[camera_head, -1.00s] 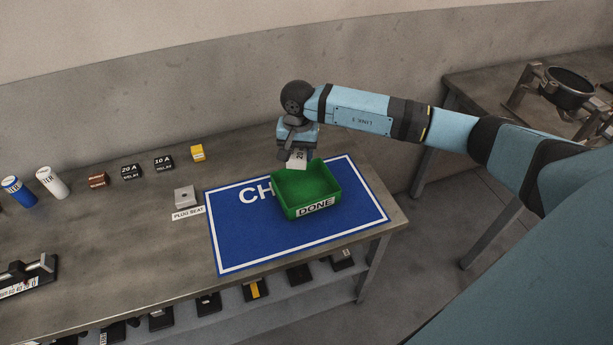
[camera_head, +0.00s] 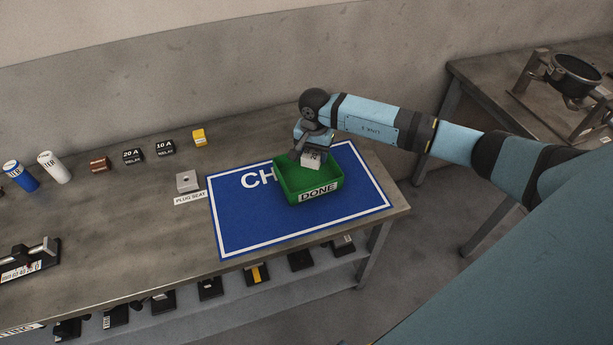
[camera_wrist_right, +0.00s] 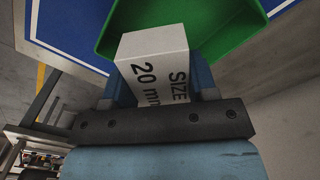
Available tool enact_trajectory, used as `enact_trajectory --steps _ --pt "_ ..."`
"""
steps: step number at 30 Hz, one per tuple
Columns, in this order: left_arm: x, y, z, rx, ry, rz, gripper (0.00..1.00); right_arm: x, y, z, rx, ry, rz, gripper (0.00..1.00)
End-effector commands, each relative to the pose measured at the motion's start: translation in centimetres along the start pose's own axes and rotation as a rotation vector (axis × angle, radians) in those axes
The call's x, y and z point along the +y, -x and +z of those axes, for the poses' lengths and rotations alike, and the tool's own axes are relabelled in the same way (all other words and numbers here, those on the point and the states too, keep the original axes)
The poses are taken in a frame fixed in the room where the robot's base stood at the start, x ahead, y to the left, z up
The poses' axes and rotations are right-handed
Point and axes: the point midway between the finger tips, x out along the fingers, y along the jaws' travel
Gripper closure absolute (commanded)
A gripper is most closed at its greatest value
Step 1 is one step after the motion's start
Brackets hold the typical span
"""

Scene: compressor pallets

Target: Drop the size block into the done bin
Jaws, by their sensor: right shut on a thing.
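The size block is a white block (camera_head: 313,160) held in my right gripper (camera_head: 308,152). In the right wrist view the block (camera_wrist_right: 158,68) reads "SIZE 20 mm" and sits between the fingers of the gripper (camera_wrist_right: 160,88), which is shut on it. The done bin is a green open tray (camera_head: 291,194) labelled "DONE", standing on a blue mat. The block hangs at the bin's back part, over its opening; its exact height is hard to tell. The green bin (camera_wrist_right: 215,30) shows just beyond the block in the wrist view. My left gripper is not in view.
The blue mat (camera_head: 235,230) lies at the right end of the grey bench (camera_head: 110,230). Left of it are a plug seat (camera_head: 187,181), relays (camera_head: 133,155), a yellow block (camera_head: 199,137) and cylinders (camera_head: 54,167). A wall stands behind. Several dark items sit on the lower shelf.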

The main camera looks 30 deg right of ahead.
Motion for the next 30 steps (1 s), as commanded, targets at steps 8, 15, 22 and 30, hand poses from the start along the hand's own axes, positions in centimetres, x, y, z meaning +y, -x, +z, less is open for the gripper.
enact_trajectory --steps 8,15,22,30 --pt "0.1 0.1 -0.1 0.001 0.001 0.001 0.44 0.0 0.1 0.0 0.0 0.0 -0.001 0.29" --pt "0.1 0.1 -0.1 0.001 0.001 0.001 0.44 0.0 0.1 0.0 0.0 0.001 -0.001 0.17" --pt "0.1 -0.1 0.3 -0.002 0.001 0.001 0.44 -0.1 1.2 -0.1 0.002 0.002 -0.003 0.17" --pt "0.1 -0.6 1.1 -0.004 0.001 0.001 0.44 -0.1 6.8 -0.1 0.005 0.002 -0.004 0.17"
